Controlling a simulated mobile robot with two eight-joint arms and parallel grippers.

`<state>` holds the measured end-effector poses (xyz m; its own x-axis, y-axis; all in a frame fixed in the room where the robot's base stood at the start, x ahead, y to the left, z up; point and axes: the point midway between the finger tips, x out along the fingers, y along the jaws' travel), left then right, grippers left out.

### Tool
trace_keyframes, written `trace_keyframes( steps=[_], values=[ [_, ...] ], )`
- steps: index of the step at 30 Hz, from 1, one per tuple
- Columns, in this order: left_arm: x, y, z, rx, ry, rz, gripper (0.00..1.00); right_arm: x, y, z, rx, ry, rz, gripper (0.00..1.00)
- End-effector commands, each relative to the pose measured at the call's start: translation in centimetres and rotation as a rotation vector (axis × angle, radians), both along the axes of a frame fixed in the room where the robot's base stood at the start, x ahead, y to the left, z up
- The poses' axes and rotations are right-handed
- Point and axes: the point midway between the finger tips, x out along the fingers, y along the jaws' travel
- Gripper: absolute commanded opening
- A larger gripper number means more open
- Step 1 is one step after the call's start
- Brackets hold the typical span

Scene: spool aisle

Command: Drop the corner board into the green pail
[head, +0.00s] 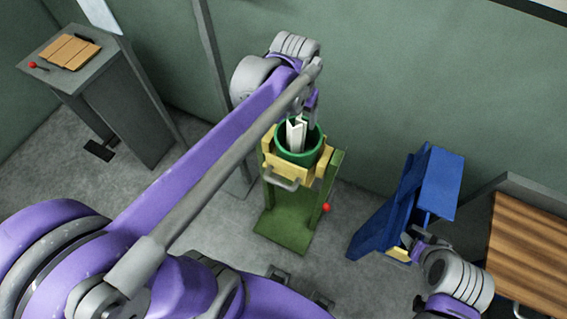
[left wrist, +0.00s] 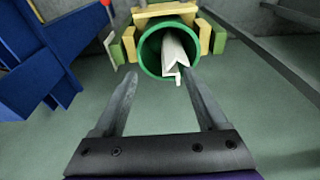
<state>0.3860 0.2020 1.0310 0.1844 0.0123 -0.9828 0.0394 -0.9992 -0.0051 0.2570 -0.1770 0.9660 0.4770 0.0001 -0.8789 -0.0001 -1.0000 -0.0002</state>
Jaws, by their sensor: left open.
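The corner board (head: 296,134) is a white angled strip. It stands tilted inside the green pail (head: 313,152), with its upper end sticking out above the rim. The pail sits in a yellow holder on a green stand. In the left wrist view the corner board (left wrist: 176,57) leans in the mouth of the pail (left wrist: 147,53). My left gripper (head: 312,112) is above the pail; its fingers (left wrist: 162,100) are spread with nothing between them, apart from the board. My right gripper (head: 412,243) is low at the right, by the blue stand; its jaws are too small to judge.
A blue stand (head: 440,183) is right of the green stand (head: 286,222), which has a red knob (head: 327,208). A wooden-topped table (head: 530,250) is at the far right. A grey pedestal (head: 120,110) with a wooden board (head: 68,52) stands at left. Walls close the back.

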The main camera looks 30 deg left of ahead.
Motion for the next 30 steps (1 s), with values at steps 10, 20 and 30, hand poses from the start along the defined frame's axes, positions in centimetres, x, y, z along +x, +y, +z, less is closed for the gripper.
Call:
trace_keyframes(
  steps=[10, 20, 30],
  values=[
    [-9.5, -2.0, -3.8, 0.004, -0.216, -0.030, 0.74, 0.0, 0.0, 0.0, 0.000, 0.000, 0.000, 0.72],
    [-12.8, -2.5, -6.5, 0.001, -0.311, -0.040, 0.74, 0.0, 0.0, 0.0, 0.000, 0.000, 0.000, 0.72],
    [-12.8, -2.5, -6.5, 0.001, -0.312, -0.040, 0.74, 0.0, 0.0, 0.0, 0.000, 0.000, 0.000, 0.72]
  ],
)
